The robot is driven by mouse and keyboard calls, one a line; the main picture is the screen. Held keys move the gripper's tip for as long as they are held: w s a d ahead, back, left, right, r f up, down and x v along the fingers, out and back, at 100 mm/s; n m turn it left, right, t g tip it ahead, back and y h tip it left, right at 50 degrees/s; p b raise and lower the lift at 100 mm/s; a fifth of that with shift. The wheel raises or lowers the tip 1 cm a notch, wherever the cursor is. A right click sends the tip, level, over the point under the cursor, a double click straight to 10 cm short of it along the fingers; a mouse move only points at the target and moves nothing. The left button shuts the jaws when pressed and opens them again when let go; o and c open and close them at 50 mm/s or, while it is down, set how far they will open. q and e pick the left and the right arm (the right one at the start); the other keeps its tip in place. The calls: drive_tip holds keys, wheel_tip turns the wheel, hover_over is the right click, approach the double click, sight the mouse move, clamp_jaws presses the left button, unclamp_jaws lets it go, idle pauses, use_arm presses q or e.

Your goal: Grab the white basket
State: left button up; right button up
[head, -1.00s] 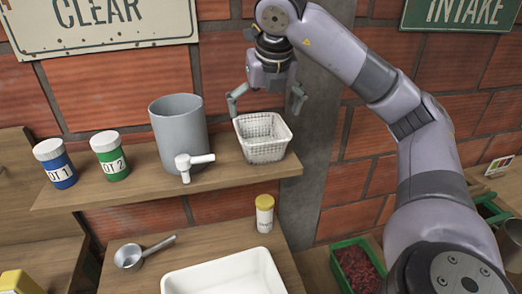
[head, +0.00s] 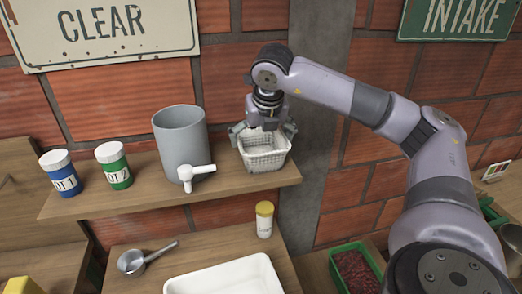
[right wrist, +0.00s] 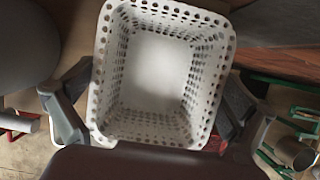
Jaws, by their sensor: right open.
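The white basket (head: 264,158), a small perforated tub, stands upright on the wooden shelf (head: 226,189) near its right end. My right gripper (head: 264,130) is open, just above the basket, with its fingers spread at the two sides of the rim. In the right wrist view the empty basket (right wrist: 158,75) fills the middle, and the open fingers of the right gripper (right wrist: 150,120) lie to its left and right. I cannot tell whether they touch it. My left gripper is not in view.
A grey cylinder with a white tap (head: 180,140) stands close left of the basket. A green-labelled jar (head: 114,166) and a blue-labelled jar (head: 60,173) are farther left. Below are a yellow-capped bottle (head: 264,219), a scoop (head: 132,262) and a white tray (head: 225,277).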

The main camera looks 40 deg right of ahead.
drive_tip(key=shift+f+b, duration=0.25)
drive_tip(key=shift+b, duration=0.15)
idle(0.3)
drive_tip(key=shift+c, duration=0.4)
drive_tip(key=c, duration=0.9)
drive_tip(key=shift+o, duration=0.2)
drive_tip(key=shift+r, duration=0.1)
drive_tip(key=shift+r+p, duration=0.35)
drive_tip(key=shift+p, duration=0.2)
drive_tip(key=shift+w+r+b, duration=0.15)
drive_tip(key=shift+r+b, duration=0.15)
wheel_tip(320, 180, up, 19)
drive_tip(key=p, duration=0.2)
drive_tip(key=shift+p, duration=0.4)
